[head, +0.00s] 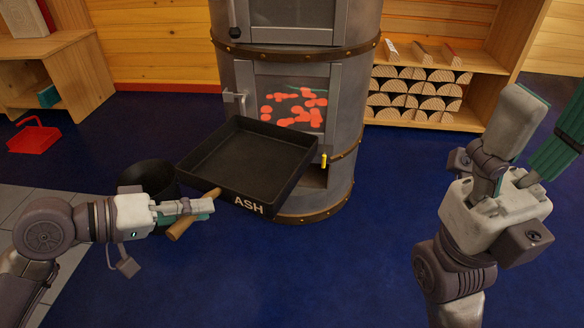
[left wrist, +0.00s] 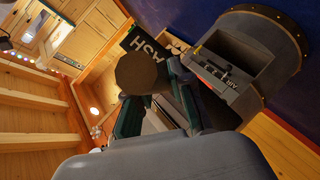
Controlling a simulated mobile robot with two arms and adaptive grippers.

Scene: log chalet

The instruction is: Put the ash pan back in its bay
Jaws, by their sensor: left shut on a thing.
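The black ash pan (head: 250,163), lettered ASH on its front, is held above the floor before the stove (head: 345,110), turned askew to it. It looks empty. My left gripper (head: 205,208) is shut on the pan's wooden handle (head: 180,229). In the left wrist view the handle's round end (left wrist: 137,72) covers part of the lettered front (left wrist: 152,45). The bay (head: 314,179) is a dark opening low in the stove, partly hidden by the pan; it also shows in the left wrist view (left wrist: 232,58). My right gripper (head: 567,135) is partly cut off at the right edge.
A glass door with glowing coals (head: 293,104) is above the pan. A yellow lever (head: 323,160) is beside the bay. A black bucket (head: 148,178) stands behind my left arm. A red dustpan (head: 34,136) and a log rack (head: 420,95) are farther off. Blue floor at front is clear.

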